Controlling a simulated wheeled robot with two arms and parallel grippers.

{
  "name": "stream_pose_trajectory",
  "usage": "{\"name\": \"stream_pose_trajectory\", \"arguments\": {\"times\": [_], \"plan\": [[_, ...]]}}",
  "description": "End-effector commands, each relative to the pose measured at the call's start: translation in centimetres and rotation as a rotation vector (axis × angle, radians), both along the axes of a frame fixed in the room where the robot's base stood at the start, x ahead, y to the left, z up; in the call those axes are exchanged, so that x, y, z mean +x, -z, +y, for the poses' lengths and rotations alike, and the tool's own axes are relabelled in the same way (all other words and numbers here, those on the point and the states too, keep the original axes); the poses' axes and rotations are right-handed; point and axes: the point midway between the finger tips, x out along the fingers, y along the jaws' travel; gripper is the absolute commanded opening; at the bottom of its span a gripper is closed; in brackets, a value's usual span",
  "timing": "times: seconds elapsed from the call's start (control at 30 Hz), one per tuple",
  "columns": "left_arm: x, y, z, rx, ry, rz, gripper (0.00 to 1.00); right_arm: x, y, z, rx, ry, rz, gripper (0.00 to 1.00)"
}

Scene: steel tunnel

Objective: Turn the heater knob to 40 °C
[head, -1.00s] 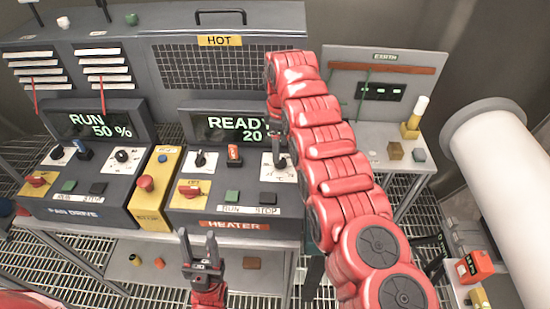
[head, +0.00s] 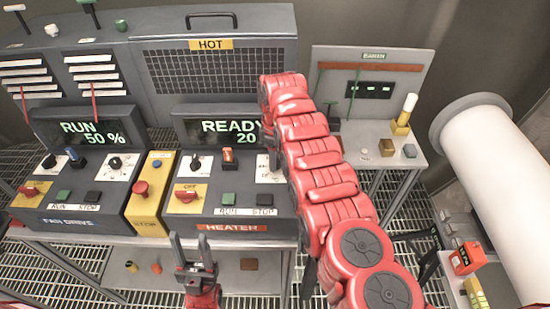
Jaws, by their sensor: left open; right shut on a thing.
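The heater panel (head: 215,210) is a dark box labelled HEATER, with a display (head: 230,127) that reads READY and 20; the end of that line is covered by my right arm. At the panel's right a white dial plate (head: 264,176) shows partly. My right gripper (head: 274,159) is down at this dial, shut on what seems to be the heater knob. The knob itself and most of the scale are hidden by the gripper and arm. My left gripper (head: 193,252) is open and empty, low in front of the panel, fingers pointing up.
The heater panel also has a black selector (head: 196,163), an orange-lit switch (head: 228,157), a red switch on yellow (head: 187,196) and run and stop buttons. A red STOP button (head: 141,188) stands left, beside the fan drive panel (head: 75,205). A side table (head: 370,145) stands right.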

Motion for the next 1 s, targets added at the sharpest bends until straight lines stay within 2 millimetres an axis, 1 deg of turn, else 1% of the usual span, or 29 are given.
{"name": "stream_pose_trajectory", "arguments": {"times": [0.03,0.1,0.27,0.43,0.67,0.83,1.0], "plan": [[0.0,0.0,0.0,0.0,0.0,0.0,0.5,0.0,0.0,0.0,0.001,0.0,0.0,0.1],[0.0,0.0,0.0,0.0,0.0,0.0,0.5,0.0,0.0,0.1,0.001,-0.001,0.0,0.0],[0.0,0.1,0.0,0.0,0.0,0.0,0.5,0.0,0.1,0.1,0.001,0.004,0.0,0.0],[0.0,1.0,0.0,0.0,0.0,0.0,0.5,0.0,0.3,0.0,0.001,0.038,-0.001,0.0],[0.0,3.6,0.0,0.0,0.0,0.0,0.5,0.1,0.6,0.1,0.002,0.167,-0.004,0.0],[0.0,6.0,0.0,0.0,0.0,0.0,0.5,0.1,0.7,0.0,0.002,0.315,-0.004,0.0],[0.0,7.6,0.0,0.0,0.0,0.0,0.5,0.0,0.4,0.0,0.001,0.479,-0.001,0.0]]}}
